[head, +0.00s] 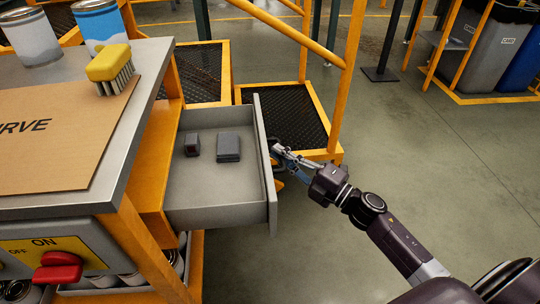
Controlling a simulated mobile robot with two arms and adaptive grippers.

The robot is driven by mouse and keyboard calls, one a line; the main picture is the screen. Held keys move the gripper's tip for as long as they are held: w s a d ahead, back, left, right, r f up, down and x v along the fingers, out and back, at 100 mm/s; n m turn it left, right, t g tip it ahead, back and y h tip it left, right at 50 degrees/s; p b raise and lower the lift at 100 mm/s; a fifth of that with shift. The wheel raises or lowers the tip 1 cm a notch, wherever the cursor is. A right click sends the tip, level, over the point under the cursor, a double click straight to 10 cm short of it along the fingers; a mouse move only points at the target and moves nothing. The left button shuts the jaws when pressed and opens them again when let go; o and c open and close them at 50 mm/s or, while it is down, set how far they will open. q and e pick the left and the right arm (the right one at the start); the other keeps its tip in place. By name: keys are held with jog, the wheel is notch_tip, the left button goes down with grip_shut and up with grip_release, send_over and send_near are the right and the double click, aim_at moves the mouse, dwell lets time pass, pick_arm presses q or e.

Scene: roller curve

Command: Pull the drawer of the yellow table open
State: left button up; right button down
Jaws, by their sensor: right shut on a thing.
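The yellow table (152,208) stands at the left with a grey metal top. Its grey drawer (215,190) is pulled out to the right and its inside shows. Two small dark objects lie in the drawer: a small block (192,145) and a larger flat block (228,147). My right gripper (279,153) is at the drawer's front panel, on its outer side, shut on the dark drawer handle (271,148). The fingers partly hide the handle. My left gripper is not in view.
On the tabletop are a cardboard sheet (60,125), a yellow brush (110,66) and two cans. A red switch (58,268) is on the table's front. Yellow steps with black treads (290,115) stand just behind the drawer. The floor (440,170) at the right is clear.

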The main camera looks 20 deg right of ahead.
jog(key=shift+s+d+f, duration=0.1)
jog(key=c, duration=2)
grip_release()
jog(key=v, duration=1.2)
